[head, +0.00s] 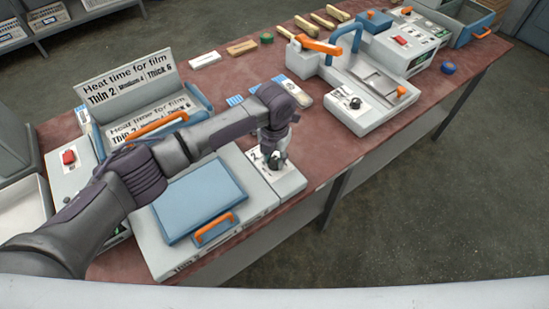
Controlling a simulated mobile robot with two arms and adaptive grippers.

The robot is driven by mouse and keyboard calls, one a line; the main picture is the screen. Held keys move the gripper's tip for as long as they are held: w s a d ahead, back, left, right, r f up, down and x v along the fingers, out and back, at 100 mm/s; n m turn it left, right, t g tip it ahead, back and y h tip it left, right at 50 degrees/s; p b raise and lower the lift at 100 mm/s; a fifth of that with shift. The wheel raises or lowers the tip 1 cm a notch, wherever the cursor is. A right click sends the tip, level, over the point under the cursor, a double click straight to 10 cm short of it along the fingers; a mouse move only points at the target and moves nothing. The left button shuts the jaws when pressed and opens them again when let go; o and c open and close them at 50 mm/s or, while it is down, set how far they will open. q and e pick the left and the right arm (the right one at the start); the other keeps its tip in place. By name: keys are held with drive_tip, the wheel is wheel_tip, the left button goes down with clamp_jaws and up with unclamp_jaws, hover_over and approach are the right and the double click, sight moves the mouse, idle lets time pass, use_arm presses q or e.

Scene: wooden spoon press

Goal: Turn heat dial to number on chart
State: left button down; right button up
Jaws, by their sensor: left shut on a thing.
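A second sign with the same heading (150,120) is lower, partly hidden by my arm. My left gripper (272,160) points down over the white dial panel (291,182) at the right of the near press and is shut on the heat dial. The gripper covers most of the dial, so its setting cannot be read. A second dial (354,102) sits on the sealer farther right. My right gripper is not in view.
The near press has a blue pad (200,198) and an orange handle (213,228). A sealer with an orange lever (319,46) stands to the right. Wooden spoons (323,20) and small blocks (242,47) lie along the far edge of the red bench (222,80). The table between the machines is partly clear.

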sight(274, 160)
use_arm(q)
drive_tip(key=shift+r, duration=0.1)
idle(0.5)
drive_tip(key=c, duration=0.8)
unclamp_jaws()
wheel_tip(274, 160, up, 12)
